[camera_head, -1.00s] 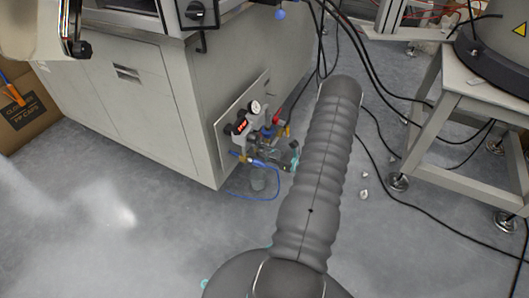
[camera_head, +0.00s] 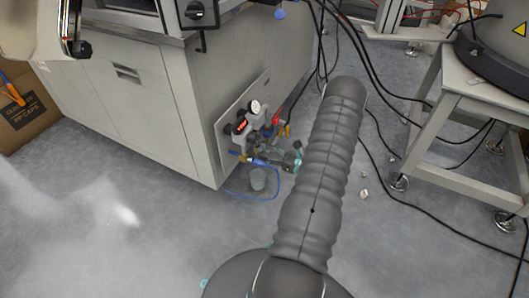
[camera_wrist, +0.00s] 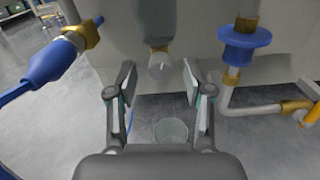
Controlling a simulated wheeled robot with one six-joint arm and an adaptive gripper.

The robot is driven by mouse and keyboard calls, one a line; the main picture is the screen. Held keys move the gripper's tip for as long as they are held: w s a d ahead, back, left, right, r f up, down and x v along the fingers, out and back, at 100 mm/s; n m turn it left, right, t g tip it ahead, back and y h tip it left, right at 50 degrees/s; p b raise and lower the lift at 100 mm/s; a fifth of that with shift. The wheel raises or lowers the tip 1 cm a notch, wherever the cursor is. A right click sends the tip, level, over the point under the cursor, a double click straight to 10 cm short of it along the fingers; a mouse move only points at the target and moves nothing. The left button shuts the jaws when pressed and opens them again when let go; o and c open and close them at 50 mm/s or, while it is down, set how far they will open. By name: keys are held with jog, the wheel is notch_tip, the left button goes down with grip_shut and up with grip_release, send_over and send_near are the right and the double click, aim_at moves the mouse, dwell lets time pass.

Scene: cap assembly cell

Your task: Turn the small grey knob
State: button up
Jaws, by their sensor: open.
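The small grey knob (camera_wrist: 160,66) is a short, round stub on a brass fitting, at the top centre of the wrist view. My gripper (camera_wrist: 159,80) is open. Its two fingertips stand on the left and right of the knob, with a visible gap on each side. How far the knob reaches in depth between the fingers I cannot tell. In the head view my gripper (camera_head: 290,160) is small and partly behind my arm, close to the valve panel (camera_head: 228,123). The knob cannot be made out there.
A blue handwheel (camera_wrist: 243,42) on a pipe is to the right of the knob. A blue hose connector (camera_wrist: 55,62) is to the left. A small bucket (camera_head: 258,179) stands on the floor below the panel; it also shows in the wrist view (camera_wrist: 171,131). Cables hang behind my arm.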

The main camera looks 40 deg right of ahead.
jog(key=v, duration=1)
jog(key=shift+s, duration=0.35)
jog(key=shift+w, duration=0.15)
